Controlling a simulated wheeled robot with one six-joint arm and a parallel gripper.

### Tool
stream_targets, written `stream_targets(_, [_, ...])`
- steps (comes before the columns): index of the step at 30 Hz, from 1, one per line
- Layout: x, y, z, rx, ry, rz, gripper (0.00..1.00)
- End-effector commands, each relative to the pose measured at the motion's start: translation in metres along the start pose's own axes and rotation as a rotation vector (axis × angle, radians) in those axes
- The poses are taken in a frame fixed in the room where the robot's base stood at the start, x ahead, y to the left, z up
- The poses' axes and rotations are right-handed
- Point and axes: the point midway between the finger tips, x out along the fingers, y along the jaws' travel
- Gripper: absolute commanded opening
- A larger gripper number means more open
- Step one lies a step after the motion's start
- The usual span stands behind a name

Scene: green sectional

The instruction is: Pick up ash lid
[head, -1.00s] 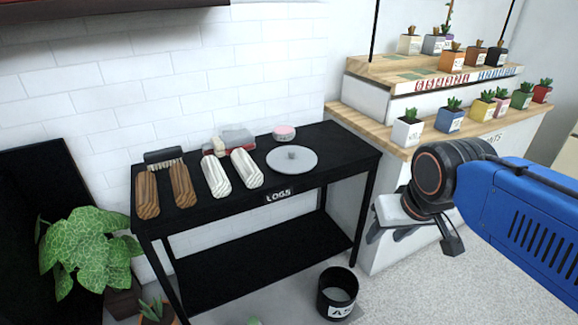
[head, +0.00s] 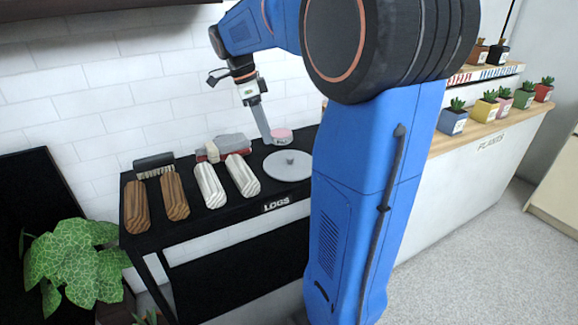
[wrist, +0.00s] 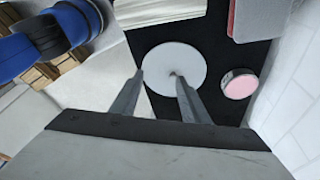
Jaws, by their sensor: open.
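The ash lid is a flat grey-white disc (head: 287,166) with a small knob in its middle. It lies on the black table near its right end, and it also shows in the wrist view (wrist: 174,66). My gripper (head: 268,138) is above the table, just behind and left of the lid in the head view. In the wrist view my gripper (wrist: 158,82) has its two fingers apart, with nothing between them. The fingertips overlap the lid's near part in the picture, and one tip appears close to the knob. I cannot tell the height gap.
A pink-topped round tin (head: 281,135) stands close beside the lid. Light logs (head: 242,175) and brown logs (head: 174,196) lie to the left on the black table (head: 225,215). A shelf with potted plants (head: 485,108) is at the right.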

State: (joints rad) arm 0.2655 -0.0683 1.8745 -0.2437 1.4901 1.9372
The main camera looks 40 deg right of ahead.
Motion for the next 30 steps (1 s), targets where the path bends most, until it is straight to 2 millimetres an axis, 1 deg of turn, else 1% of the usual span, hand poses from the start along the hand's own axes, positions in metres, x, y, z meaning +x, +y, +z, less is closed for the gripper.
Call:
stream_targets(1, [0.001, -0.015, -0.004, 0.085, 0.018, 0.022, 0.41])
stream_targets(3, [0.002, -0.029, -0.009, 0.197, 0.041, 0.046, 0.41])
stream_targets(6, [0.003, -0.045, -0.015, 0.319, 0.071, 0.069, 0.41])
stream_targets(9, [0.003, -0.054, -0.018, 0.394, 0.089, 0.082, 0.41])
stream_targets(11, [0.005, -0.056, -0.020, 0.419, 0.096, 0.086, 0.41])
stream_targets(14, [0.013, -0.057, -0.021, 0.437, 0.100, 0.089, 0.41])
stream_targets(21, [0.050, -0.052, -0.024, 0.435, 0.099, 0.089, 0.41])
stream_targets(24, [0.062, -0.051, -0.026, 0.435, 0.099, 0.088, 0.41])
stream_targets(30, [0.073, -0.050, -0.027, 0.434, 0.099, 0.088, 0.41])
